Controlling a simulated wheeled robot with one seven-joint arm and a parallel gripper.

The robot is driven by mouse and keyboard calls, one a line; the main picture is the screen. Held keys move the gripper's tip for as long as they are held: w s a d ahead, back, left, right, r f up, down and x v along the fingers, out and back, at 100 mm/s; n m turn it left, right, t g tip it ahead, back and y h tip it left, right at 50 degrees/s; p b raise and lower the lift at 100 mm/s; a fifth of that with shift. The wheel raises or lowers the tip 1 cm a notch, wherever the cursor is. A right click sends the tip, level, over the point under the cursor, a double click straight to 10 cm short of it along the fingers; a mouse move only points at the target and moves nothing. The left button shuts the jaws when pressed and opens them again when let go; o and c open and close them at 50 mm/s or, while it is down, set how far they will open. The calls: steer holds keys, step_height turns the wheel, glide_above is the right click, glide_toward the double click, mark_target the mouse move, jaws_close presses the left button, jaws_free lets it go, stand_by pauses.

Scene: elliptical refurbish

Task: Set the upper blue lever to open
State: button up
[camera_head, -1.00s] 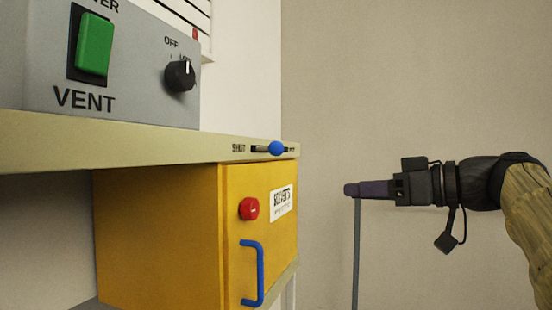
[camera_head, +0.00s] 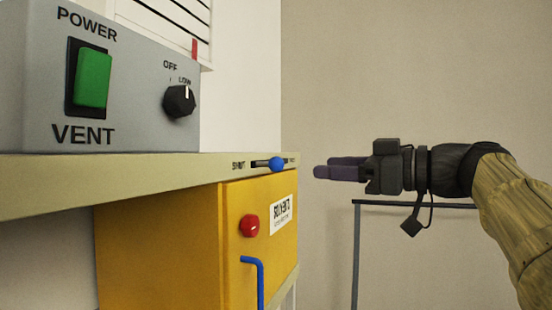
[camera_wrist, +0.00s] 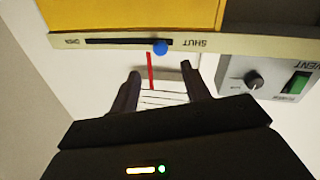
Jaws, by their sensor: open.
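The upper blue lever (camera_head: 277,164) is a round knob on a dark slot in the front edge of the shelf. In the wrist view the blue knob (camera_wrist: 160,47) sits near the SHUT end of the slot, with the OPEN label at the far left end. My gripper (camera_head: 325,167) is to the right of the knob, apart from it, at about its height in the picture. Its fingers also show in the wrist view (camera_wrist: 159,70), spread and empty, with the knob beyond the tips and between them sideways.
Below the shelf edge (camera_head: 120,180) is a yellow cabinet (camera_head: 160,245) with a red button (camera_head: 250,226) and a lower blue handle (camera_head: 259,280). A grey VENT box (camera_head: 130,90) stands on the shelf. A grey metal frame (camera_head: 356,250) stands under my arm.

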mark_target(283, 165)
steer(key=p+x, duration=0.5)
steer(key=x, duration=0.6)
steer(key=shift+w+a+r+p, duration=0.1)
steer(key=shift+w+r+p, duration=0.05)
steer(key=shift+p, duration=0.2)
steer(key=shift+w+a, duration=0.2)
steer(key=shift+a, duration=0.1)
jaws_close()
